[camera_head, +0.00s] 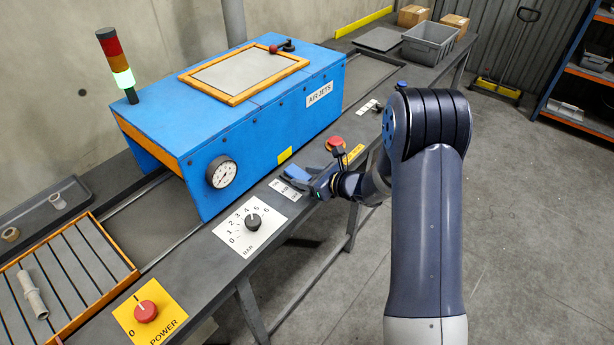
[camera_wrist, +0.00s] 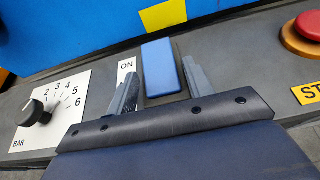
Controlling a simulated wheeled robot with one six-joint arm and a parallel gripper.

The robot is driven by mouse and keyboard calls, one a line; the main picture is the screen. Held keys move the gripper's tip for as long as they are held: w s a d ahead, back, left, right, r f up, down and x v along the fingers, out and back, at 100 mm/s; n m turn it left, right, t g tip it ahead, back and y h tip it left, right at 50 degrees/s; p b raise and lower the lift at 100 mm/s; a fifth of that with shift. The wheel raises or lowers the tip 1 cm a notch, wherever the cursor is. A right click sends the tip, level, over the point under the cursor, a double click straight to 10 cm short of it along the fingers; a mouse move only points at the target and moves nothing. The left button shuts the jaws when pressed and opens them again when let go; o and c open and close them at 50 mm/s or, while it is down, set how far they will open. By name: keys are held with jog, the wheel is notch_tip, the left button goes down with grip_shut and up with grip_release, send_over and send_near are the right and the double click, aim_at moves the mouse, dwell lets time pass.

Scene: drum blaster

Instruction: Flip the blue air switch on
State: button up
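The blue air switch (camera_wrist: 161,68) is a rectangular rocker on a dark base, seen in the wrist view between and beyond my fingers. In the head view a blue patch of it (camera_head: 297,172) shows on the grey rail by the blue machine. A white label with "ON" (camera_wrist: 127,68) lies left of it. My gripper (camera_wrist: 160,84) is open, with one grey finger to each side of the switch and nothing held. In the head view my gripper (camera_head: 308,181) is low over the rail at the switch; contact cannot be told.
A BAR dial (camera_wrist: 34,113) is left of the switch. A red button (camera_wrist: 306,29) and yellow plate (camera_wrist: 307,93) are to the right. The blue AIR JETS machine (camera_head: 215,130) stands behind. A red POWER knob (camera_head: 146,311) is at the near left.

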jog(key=c, duration=0.8)
jog(key=shift+o, duration=0.2)
jog(key=r+g+h+p, duration=0.1)
jog(key=p, duration=0.2)
jog(key=shift+a+r, duration=0.1)
jog(key=shift+a, duration=0.1)
jog(key=h+p, duration=0.1)
jog(key=p, duration=0.2)
jog(key=shift+w+a+r+g, duration=0.1)
jog(key=shift+w+r+g, duration=0.05)
jog(key=shift+g, duration=0.25)
jog(key=shift+h+p, duration=0.5)
jog(key=shift+p, duration=0.1)
jog(key=shift+f+g, duration=0.2)
jog(key=shift+g, duration=0.1)
jog(key=o, duration=1)
